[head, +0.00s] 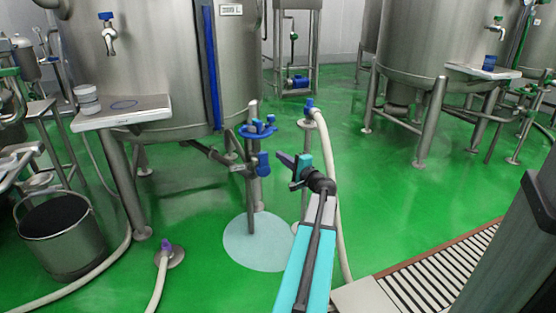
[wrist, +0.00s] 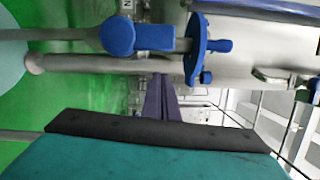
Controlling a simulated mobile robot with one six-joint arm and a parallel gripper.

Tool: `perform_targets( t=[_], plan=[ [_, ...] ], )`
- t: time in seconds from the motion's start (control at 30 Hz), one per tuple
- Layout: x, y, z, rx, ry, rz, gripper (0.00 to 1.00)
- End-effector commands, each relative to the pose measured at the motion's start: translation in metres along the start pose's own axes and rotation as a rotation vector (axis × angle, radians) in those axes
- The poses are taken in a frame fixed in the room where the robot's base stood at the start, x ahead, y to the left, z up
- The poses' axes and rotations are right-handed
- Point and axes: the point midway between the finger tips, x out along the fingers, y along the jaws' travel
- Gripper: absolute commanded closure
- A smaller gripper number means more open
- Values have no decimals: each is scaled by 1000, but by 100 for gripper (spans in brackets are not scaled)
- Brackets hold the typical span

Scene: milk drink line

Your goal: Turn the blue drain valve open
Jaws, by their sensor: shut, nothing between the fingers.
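The blue drain valve (head: 258,130) is a handwheel with small knobs, on the pipework under the large steel tank at left. In the wrist view its wheel (wrist: 197,48) shows edge-on, on a stem running left to a rounded blue part (wrist: 117,37). That blue part also shows below the wheel in the head view (head: 263,160). My gripper (head: 279,158) is just right of and slightly below the wheel, pointing left. Its dark purple fingers (wrist: 161,80) are together and empty, appearing apart from the wheel. I cannot tell how far the valve is turned.
A pale blue disc (head: 262,243) lies on the green floor below the valve. A hose on a stand with a blue top (head: 310,104) is right of the valve. A dark bucket (head: 57,232) and a small shelf (head: 122,113) are left. A floor grate (head: 440,262) is right.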

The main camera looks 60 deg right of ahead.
Motion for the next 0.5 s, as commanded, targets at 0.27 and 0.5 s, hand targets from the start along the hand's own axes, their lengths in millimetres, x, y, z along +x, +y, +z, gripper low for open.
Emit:
perform_targets(
  t=[0.27, 0.5],
  plan=[
    [-16, -2, -5, 1, -1, 1, 100],
    [-42, -4, -4, 1, -2, 2, 100]
  ],
)
